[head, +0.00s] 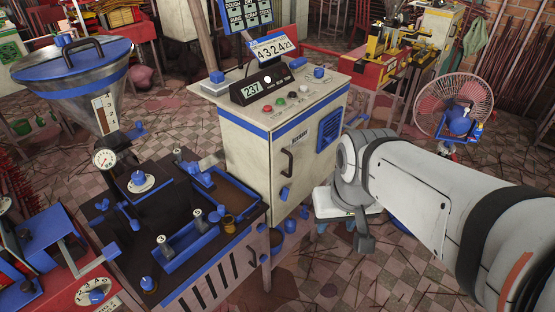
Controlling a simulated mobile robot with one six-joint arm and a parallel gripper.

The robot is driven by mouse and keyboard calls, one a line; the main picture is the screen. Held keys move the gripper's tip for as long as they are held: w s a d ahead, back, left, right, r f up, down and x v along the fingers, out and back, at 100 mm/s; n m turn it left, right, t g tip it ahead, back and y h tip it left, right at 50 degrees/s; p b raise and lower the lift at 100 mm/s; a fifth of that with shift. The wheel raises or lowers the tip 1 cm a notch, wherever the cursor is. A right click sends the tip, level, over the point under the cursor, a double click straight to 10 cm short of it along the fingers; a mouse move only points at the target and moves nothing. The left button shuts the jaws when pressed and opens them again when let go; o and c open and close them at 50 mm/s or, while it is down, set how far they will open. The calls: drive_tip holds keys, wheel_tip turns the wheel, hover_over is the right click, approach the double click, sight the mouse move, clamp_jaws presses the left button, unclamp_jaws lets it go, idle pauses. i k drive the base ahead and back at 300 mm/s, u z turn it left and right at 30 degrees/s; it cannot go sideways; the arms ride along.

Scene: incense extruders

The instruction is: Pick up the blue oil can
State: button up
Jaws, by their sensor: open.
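I cannot single out the blue oil can with certainty; many small blue parts show. One small blue object (319,73) sits at the back right of the cream cabinet's top, and a blue-capped piece (217,76) sits at its left corner. They are too small to identify. My arm reaches in from the lower right. The dark end piece of my gripper (365,242) hangs down at the end of the arm, in front of a small white stool (335,202) and right of the cabinet. It is seen nearly edge-on and appears empty, with nothing visible held.
The cream cabinet (243,150) stands in the middle. A dark bench (143,207) with blue-edged trays is left of it, and a steel hopper (75,85) stands behind that. A fan (453,100) stands at the right. Thin sticks litter the tiled floor (330,270).

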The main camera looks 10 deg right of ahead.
sight(290, 223)
drive_tip(key=u, duration=0.75)
drive_tip(key=k, duration=1.5)
drive_tip(key=z, duration=0.45)
drive_tip(key=i, duration=1)
drive_tip(key=z, duration=0.05)
